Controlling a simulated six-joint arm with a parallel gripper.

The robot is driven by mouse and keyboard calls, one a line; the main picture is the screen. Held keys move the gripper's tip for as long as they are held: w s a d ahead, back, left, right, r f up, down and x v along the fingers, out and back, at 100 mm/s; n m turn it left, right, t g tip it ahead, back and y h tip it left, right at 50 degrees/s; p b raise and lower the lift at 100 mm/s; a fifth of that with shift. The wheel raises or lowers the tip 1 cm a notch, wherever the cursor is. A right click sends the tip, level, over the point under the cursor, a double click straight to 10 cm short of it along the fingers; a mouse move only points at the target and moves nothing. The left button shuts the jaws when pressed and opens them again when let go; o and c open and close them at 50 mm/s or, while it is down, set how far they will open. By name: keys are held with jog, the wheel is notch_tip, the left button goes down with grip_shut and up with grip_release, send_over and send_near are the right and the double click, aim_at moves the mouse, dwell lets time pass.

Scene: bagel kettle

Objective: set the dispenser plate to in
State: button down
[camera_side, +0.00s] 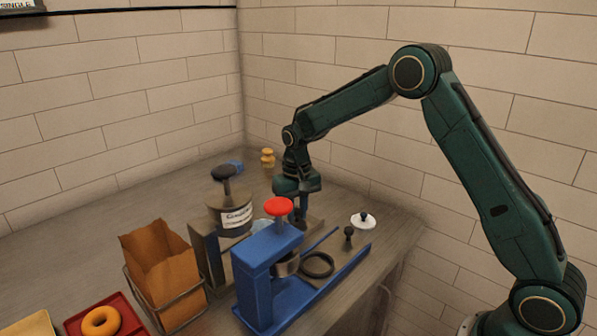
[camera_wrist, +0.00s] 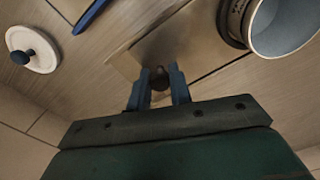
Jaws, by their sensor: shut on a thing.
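The dispenser plate (camera_wrist: 165,45) is a flat grey-brown slab in the wrist view, reaching out from beside the dispenser's round canister. A small dark knob (camera_wrist: 159,76) stands near its outer end. My gripper (camera_wrist: 158,88) is shut on this knob, one blue-grey finger on each side. The canister (camera_wrist: 238,20) shows its open round mouth at the upper right. In the side view, the labelled canister (camera_side: 231,214) with a dark top knob stands on a grey stand. My gripper (camera_side: 300,215) points down to its right, its fingertips partly hidden behind the blue press.
The blue press (camera_side: 262,282) with a red knob (camera_side: 278,207) stands in front of my gripper. A white lid (camera_side: 362,221) lies to the right. A paper bag (camera_side: 160,262) in a wire holder and a bagel (camera_side: 101,321) on a red tray are at left.

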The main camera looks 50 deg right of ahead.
jog(key=a, duration=0.8)
jog(key=shift+a, duration=0.2)
jog(key=c, duration=1.3)
grip_release()
jog(key=shift+r, duration=0.1)
jog(key=shift+d+r, duration=0.1)
jog(key=shift+r, duration=0.3)
notch_tip(320, 180, up, 13)
